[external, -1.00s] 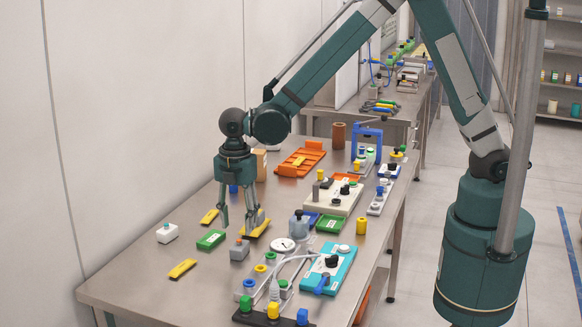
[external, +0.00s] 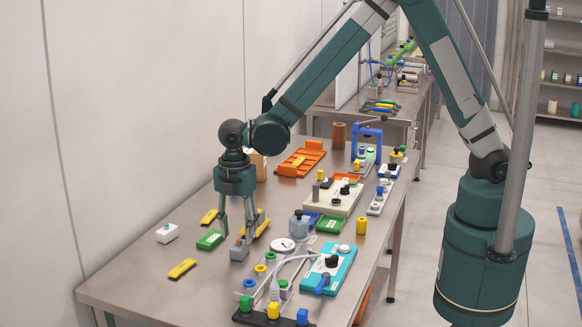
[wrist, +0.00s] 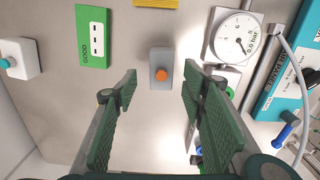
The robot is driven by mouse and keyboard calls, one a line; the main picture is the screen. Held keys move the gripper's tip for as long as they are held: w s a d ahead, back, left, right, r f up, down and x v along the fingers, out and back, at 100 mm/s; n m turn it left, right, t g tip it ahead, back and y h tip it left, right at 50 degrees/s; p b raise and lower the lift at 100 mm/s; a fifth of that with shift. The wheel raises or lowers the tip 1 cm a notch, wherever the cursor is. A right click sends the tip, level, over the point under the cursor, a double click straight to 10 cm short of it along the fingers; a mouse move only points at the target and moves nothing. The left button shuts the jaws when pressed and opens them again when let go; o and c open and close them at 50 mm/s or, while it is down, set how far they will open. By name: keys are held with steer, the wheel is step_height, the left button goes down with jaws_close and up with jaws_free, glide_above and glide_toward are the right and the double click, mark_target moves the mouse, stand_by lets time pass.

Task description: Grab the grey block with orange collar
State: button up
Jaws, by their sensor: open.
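The grey block with an orange collar (external: 238,250) stands on the metal table. In the wrist view the grey block (wrist: 161,64) lies ahead, between the lines of the two fingers, with its round orange part facing the camera. My gripper (external: 238,238) is open and points down right above the block in the external view, and a finger overlaps part of it there. In the wrist view my gripper (wrist: 160,86) has its fingers apart, one on each side of the block, with bare table between them. I cannot tell whether a finger touches it.
A green GOOD block (wrist: 93,37) lies left of the grey block, and a yellow block (external: 263,222) lies behind it. A white block (external: 167,233) and another yellow block (external: 182,268) lie farther left. A dial gauge (wrist: 236,40) stands close on the right.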

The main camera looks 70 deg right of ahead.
mark_target(239, 242)
steer(key=shift+f, duration=0.1)
steer(key=shift+s+f, duration=0.1)
steer(key=shift+f, duration=2.35)
steer(key=c, duration=1)
